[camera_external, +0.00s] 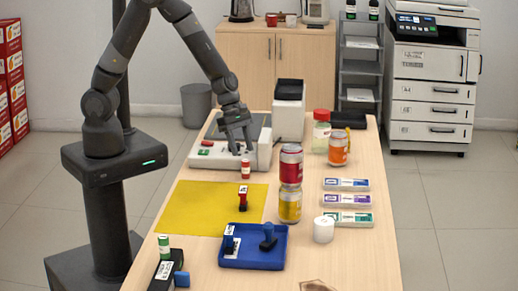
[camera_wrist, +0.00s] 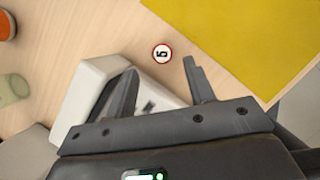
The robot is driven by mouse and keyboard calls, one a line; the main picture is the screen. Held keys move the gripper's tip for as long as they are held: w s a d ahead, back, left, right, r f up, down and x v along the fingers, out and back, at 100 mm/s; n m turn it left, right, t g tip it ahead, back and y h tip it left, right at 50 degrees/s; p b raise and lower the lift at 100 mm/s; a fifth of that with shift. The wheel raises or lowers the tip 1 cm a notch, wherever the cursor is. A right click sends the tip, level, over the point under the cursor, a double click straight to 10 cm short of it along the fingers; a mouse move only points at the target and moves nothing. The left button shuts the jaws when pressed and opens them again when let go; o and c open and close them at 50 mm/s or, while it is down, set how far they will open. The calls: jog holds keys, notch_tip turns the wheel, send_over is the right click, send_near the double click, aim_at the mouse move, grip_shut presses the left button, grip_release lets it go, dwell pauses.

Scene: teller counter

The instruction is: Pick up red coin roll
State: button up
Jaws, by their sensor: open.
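The red coin roll (camera_external: 246,162) stands upright on the wooden counter, between the white machine and the yellow mat. In the wrist view its round end (camera_wrist: 162,53) shows a red rim and a dark "5" on white. My gripper (camera_external: 241,149) is open and empty, pointing down just above and beside the roll. In the wrist view the fingertips of my gripper (camera_wrist: 160,68) are spread, and the roll shows just beyond the gap between them. I cannot tell the exact height between fingertips and roll.
The white machine (camera_external: 204,161) lies under and left of my gripper. A yellow mat (camera_external: 195,205) with a red-handled stamp (camera_external: 243,197) is in front. Stacked red and yellow cans (camera_external: 290,185) stand to the right. A blue tray (camera_external: 245,262) holds stamps nearer the front.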

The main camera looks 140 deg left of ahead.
aim_at(245, 161)
jog(key=shift+w+d+x, duration=0.1)
jog(key=shift+x, duration=1.75)
jog(key=shift+w+d+x, duration=0.15)
jog(key=shift+x, duration=1.75)
jog(key=shift+r, duration=0.1)
grip_shut()
